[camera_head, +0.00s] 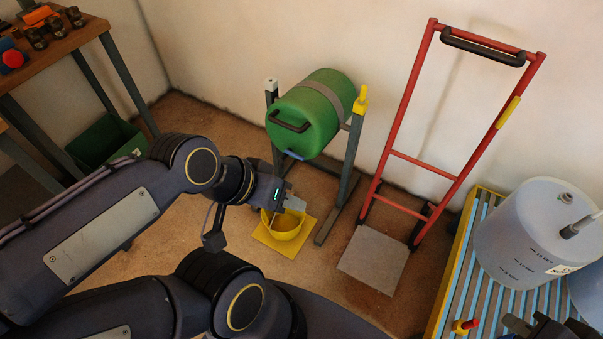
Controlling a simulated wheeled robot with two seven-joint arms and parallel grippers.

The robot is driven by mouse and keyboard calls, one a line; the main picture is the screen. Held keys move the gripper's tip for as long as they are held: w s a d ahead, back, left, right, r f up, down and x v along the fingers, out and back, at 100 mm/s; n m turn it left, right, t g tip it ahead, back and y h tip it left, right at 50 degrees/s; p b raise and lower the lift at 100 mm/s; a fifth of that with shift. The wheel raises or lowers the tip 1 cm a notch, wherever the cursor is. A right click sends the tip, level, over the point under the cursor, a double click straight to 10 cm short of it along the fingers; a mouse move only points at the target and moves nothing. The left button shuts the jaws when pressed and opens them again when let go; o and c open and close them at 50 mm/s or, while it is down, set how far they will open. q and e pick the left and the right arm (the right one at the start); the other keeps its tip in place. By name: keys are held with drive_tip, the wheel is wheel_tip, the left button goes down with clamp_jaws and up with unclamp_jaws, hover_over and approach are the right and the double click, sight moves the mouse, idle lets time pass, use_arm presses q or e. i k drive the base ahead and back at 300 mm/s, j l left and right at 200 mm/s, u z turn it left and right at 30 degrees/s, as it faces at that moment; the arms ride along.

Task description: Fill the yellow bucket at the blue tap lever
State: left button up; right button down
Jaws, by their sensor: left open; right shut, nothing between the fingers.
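The yellow bucket (287,230) stands on a flat yellow square (272,246) on the floor, below the front of a green barrel (310,112). The blue tap lever (294,154) is at the barrel's lower front edge, above the bucket. My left gripper (291,206) is open at the bucket's upper rim and hides part of it. I cannot tell whether its fingers touch the bucket. What is inside the bucket is unclear. My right gripper (543,325) shows only partly at the bottom right edge, shut and empty, far from the bucket.
The barrel lies in a grey stand (346,176). A red hand truck (398,156) leans at the wall to its right. A white tank (533,235) stands on a striped pallet (447,284). A workbench (72,38) and green bin (105,142) are at the left.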

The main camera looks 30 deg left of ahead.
sight(288, 152)
drive_tip(key=u, duration=1.35)
